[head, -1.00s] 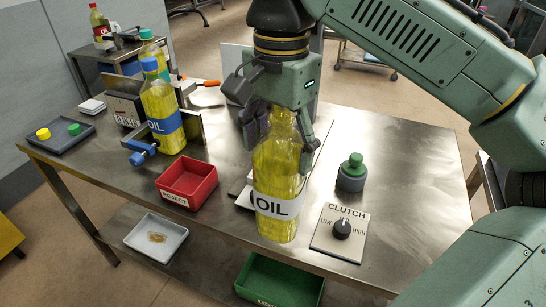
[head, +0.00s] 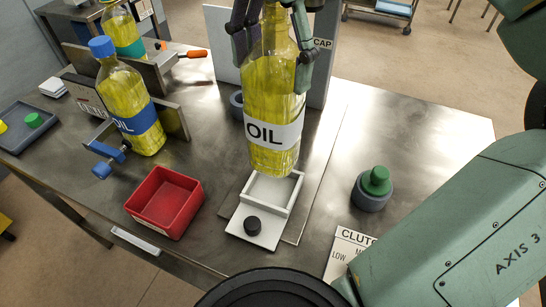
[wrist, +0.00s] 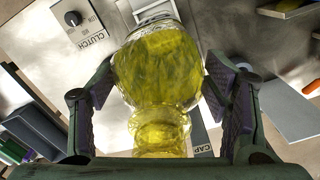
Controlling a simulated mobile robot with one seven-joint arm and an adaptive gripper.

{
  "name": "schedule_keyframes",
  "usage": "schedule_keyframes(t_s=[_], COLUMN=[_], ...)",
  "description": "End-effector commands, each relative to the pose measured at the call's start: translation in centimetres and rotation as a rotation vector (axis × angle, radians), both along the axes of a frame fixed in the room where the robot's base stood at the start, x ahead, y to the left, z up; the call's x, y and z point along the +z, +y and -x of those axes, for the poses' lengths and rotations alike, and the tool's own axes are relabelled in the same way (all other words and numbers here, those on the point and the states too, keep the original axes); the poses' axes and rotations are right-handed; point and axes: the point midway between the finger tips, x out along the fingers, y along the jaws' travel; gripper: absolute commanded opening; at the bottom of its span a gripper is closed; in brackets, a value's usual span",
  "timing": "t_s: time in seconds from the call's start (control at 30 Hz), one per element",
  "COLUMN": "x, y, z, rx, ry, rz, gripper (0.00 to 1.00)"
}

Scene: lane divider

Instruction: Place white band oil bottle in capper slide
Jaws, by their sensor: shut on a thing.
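The white band oil bottle (head: 272,100) is full of yellow oil and has a white label reading OIL. My gripper (head: 272,45) is shut on its upper part and holds it upright. In the wrist view the bottle (wrist: 158,75) lies between the two fingers of my gripper (wrist: 160,95). The capper slide (head: 240,222) is a white tray with a raised square frame and a black knob at its front. The bottle's base appears over the slide's frame, close to its back edge; I cannot tell whether it touches.
A blue band oil bottle (head: 130,105) stands in a clamp at the left. A red reject bin (head: 165,202) sits left of the slide. A green cap (head: 376,181) on a grey holder stands at the right. A grey CAP panel (head: 318,75) rises behind.

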Motion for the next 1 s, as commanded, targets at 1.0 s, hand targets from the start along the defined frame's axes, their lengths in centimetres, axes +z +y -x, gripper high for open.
schedule_keyframes(t_s=[1.0], x=[-9.3], y=[0.0], z=[0.0], rx=[0.000], ry=[-0.001], rz=[-0.001], gripper=[0.09])
